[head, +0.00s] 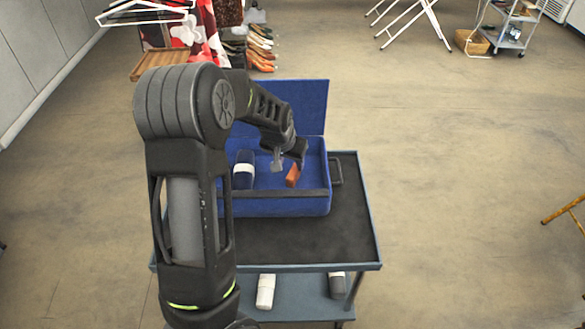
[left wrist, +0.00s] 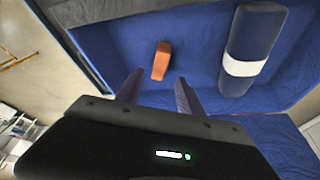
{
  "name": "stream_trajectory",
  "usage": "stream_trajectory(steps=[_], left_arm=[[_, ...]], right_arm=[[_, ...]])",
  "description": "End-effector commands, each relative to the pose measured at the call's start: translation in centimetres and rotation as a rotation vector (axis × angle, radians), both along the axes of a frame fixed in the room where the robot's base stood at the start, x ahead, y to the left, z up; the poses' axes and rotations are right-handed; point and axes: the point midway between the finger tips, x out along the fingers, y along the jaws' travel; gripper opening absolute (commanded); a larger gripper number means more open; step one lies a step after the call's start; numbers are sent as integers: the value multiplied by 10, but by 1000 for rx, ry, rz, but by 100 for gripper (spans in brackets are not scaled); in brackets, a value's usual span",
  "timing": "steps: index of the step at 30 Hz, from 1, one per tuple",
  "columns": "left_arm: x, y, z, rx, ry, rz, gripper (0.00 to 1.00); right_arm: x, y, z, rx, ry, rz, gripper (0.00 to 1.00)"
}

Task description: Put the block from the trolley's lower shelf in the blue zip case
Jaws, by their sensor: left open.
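The blue zip case (head: 316,205) stands open on the trolley's top shelf (head: 330,240), its lid raised at the back. An orange-brown block (head: 292,177) is inside the case, right of its middle; it also shows in the left wrist view (left wrist: 161,60). My left gripper (head: 287,160) is over the case, close to the block. Its two fingers are apart with nothing between them, and the block shows beyond the tips in the left wrist view (left wrist: 157,84). My right gripper is not in view.
A dark blue roll with a white band (head: 244,170) lies in the case, left of the block. On the trolley's lower shelf (head: 300,298) are a white roll (head: 265,291) and a dark grey banded roll (head: 337,286).

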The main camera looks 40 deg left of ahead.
Motion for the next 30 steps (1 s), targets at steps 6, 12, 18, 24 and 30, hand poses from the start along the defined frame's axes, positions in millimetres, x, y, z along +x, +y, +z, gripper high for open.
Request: stream_trajectory(steps=[6, 12, 18, 24, 30], left_arm=[[-13, -4, 34, -1, -2, -2, 45], [-17, -5, 42, -2, 1, 1, 45], [-17, -5, 41, -2, 1, 1, 45], [-17, -5, 41, -2, 1, 1, 45], [-17, -5, 42, -1, 1, 0, 45]], right_arm=[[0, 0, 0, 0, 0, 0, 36], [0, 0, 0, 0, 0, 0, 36], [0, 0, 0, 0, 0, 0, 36], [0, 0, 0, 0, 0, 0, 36], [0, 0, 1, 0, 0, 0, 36]])
